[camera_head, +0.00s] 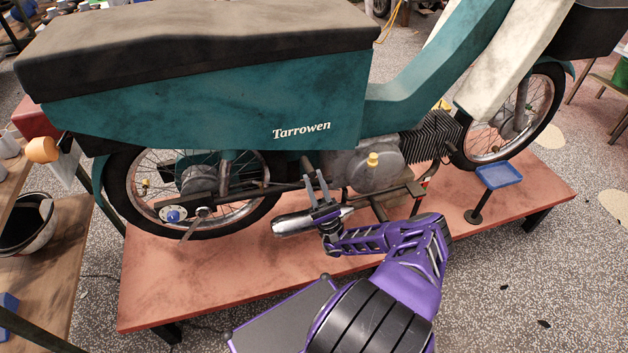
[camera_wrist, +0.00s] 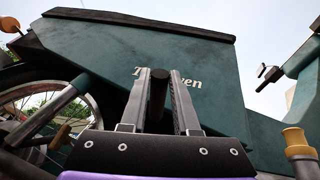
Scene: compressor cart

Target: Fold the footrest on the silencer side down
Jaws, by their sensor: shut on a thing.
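The teal motorbike marked Tarrowen (camera_head: 230,110) stands side-on to me, with its silver silencer (camera_head: 290,224) low beside the rear wheel. My gripper (camera_head: 317,178) reaches in just above the silencer, its two fingers pointing up against the bike's side. In the wrist view, a dark round-ended bar, which looks like the footrest (camera_wrist: 158,88), stands between my fingers (camera_wrist: 160,95). My gripper is shut on it. The bar rises upright along the teal panel. Its lower end and its hinge are hidden behind my gripper. In the head view my fingers largely cover it.
The bike stands on a low reddish platform (camera_head: 230,278). A blue tray on a post (camera_head: 499,176) stands at the right. The finned engine (camera_head: 432,138) and a yellow cap (camera_head: 373,160) are close to my gripper's right. A wooden bench (camera_head: 60,255) is at the left.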

